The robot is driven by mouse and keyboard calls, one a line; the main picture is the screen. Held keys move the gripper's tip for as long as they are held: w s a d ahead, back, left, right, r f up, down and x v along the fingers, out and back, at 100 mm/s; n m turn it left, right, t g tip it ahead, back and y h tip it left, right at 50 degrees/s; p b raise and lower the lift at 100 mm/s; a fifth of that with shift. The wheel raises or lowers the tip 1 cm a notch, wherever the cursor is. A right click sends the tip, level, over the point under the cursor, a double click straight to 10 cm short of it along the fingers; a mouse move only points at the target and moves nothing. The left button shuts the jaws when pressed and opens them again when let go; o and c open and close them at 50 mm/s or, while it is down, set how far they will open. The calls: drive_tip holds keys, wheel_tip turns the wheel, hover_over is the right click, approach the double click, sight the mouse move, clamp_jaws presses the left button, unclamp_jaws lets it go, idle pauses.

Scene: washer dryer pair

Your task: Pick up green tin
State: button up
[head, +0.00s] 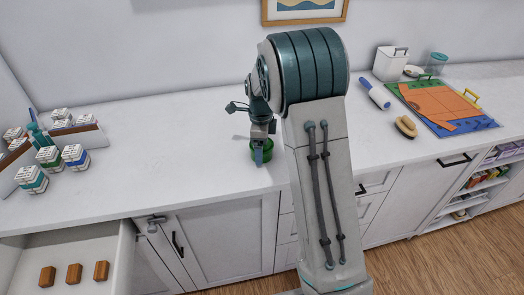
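The green tin (253,155) is a small, round, dark green thing on the white counter (180,165), near its front edge at mid-picture. My gripper (262,154) points down right at the tin. A gripper finger covers the front middle of the tin, and green shows on both sides of it. I cannot tell whether the fingers are closed on the tin or apart around it. Whether the tin's base touches the counter is also hard to tell.
Several white-topped boxes (77,157) and a rack stand at the left. An open drawer (75,250) holds wooden blocks. To the right lie a rolling pin (374,92), a wooden brush (405,126) and a coloured mat (480,124). The counter left of the tin is clear.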

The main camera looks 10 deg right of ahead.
drive_tip(key=shift+c, duration=0.2)
drive_tip(key=c, duration=0.9)
drive_tip(key=shift+r, duration=0.15)
